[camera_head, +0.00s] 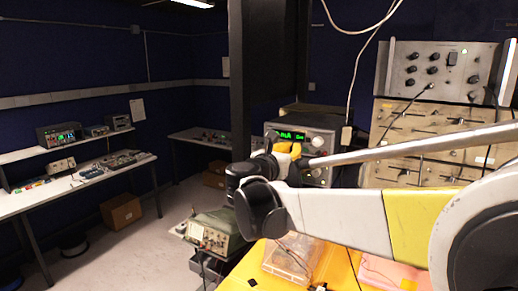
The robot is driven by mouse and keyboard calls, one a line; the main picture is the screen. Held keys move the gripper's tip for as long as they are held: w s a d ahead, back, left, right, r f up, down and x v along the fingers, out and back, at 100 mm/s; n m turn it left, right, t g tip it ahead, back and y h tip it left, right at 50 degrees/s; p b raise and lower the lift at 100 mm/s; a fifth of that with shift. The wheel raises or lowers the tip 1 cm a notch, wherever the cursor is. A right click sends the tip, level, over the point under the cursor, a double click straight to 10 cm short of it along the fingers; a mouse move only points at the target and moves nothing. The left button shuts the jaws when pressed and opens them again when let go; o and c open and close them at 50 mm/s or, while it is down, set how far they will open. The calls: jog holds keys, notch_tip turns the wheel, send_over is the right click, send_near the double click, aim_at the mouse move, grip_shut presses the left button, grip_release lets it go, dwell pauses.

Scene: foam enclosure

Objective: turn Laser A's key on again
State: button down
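A grey bench unit (318,128) with a lit green display and knobs stands behind my arm, near the picture's middle. No readable label shows which unit is Laser A, and I cannot make out a key. My arm reaches in from the right, with white and yellow links and black joints. Its end, my gripper (272,150), is in front of the bench unit's left side and overlaps its front in the picture. A small yellow part shows there. The fingers are too small and dark to tell open from shut, or whether they touch the unit.
A silver rack unit (437,68) with black knobs and a green light sits above beige panels (400,121) at right. A clear box (290,262) lies on the yellow surface (338,262) below my arm. A dark post (265,70) rises behind. Open floor lies left.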

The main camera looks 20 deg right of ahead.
jog(key=shift+m, duration=0.3)
jog(key=m+b, duration=0.1)
jog(key=m, duration=0.3)
jog(key=shift+b, duration=0.4)
jog(key=m+b, duration=0.1)
jog(key=m, duration=0.4)
jog(key=shift+d+m, duration=0.1)
jog(key=shift+m, duration=0.3)
jog(key=m+b, duration=0.1)
jog(key=m, duration=0.2)
jog(key=shift+f+m, duration=0.1)
jog(key=shift+m, duration=0.2)
jog(key=shift+m+b, duration=0.4)
jog(key=shift+m, duration=1.5)
jog(key=c, duration=1.6)
grip_release()
jog(key=shift+s, duration=0.1)
